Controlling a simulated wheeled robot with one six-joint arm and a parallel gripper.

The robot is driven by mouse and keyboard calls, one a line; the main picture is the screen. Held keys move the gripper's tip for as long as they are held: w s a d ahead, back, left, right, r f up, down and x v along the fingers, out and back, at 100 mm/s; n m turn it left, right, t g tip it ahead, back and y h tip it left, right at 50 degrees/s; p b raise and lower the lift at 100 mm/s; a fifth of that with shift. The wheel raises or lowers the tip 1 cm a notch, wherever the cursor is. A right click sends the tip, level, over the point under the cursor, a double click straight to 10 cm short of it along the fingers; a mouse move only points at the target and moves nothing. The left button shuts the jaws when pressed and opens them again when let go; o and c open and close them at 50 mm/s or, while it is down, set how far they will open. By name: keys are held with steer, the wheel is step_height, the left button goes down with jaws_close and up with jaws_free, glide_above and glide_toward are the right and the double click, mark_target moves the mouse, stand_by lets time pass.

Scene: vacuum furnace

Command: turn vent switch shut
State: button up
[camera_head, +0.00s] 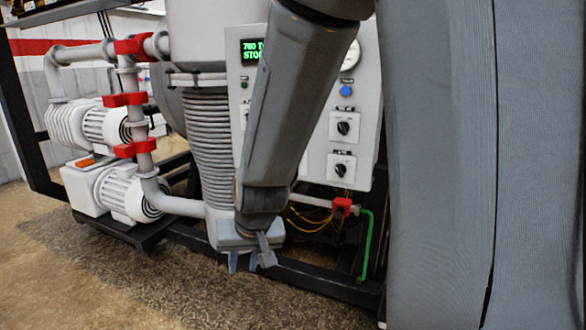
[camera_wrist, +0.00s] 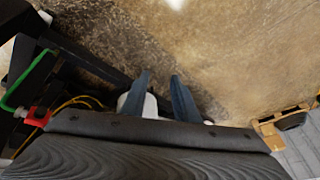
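Two black rotary switches on white plates show on the grey control panel (camera_head: 368,120) in the head view: an upper switch (camera_head: 343,127) and a lower switch (camera_head: 340,169). I cannot tell which one is the vent switch, as their labels are unreadable. My arm crosses in front of the panel and hides its left part. My gripper (camera_head: 247,263) points down, below and left of both switches, apart from the panel. In the wrist view its two fingers (camera_wrist: 160,95) are spread with nothing between them. The switches are not in the wrist view.
A green display (camera_head: 251,51), a blue button (camera_head: 347,91) and a dial gauge (camera_head: 351,56) are on the panel. A ribbed column (camera_head: 207,140) and white pumps (camera_head: 107,125) stand left. A black frame rail (camera_head: 325,287) and green pipe (camera_head: 366,240) lie below. Floor in front is clear.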

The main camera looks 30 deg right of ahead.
steer(key=w+d+r+m+t+h+b, duration=0.1)
steer(key=w+d+r+m+t+h, duration=0.2)
steer(key=w, duration=0.5)
steer(key=w+d+r+m+t+h+b, duration=0.15)
steer(key=w+d+m+t, duration=0.25)
steer(key=w, duration=0.4)
steer(key=w+d+r+m+h, duration=0.1)
steer(key=d+r+m+h, duration=0.2)
steer(key=d, duration=0.4)
steer(key=w+d+r+m+g+h, duration=0.1)
steer(key=w+d+r+m+h, duration=0.1)
steer(key=d+r+h, duration=0.3)
steer(key=shift+w+d+m+h+b, duration=0.35)
steer(key=shift+d+m+h, duration=0.55)
steer(key=shift+d+h, duration=0.4)
steer(key=shift+d, duration=0.15)
steer(key=shift+s+f, duration=0.1)
jaws_close()
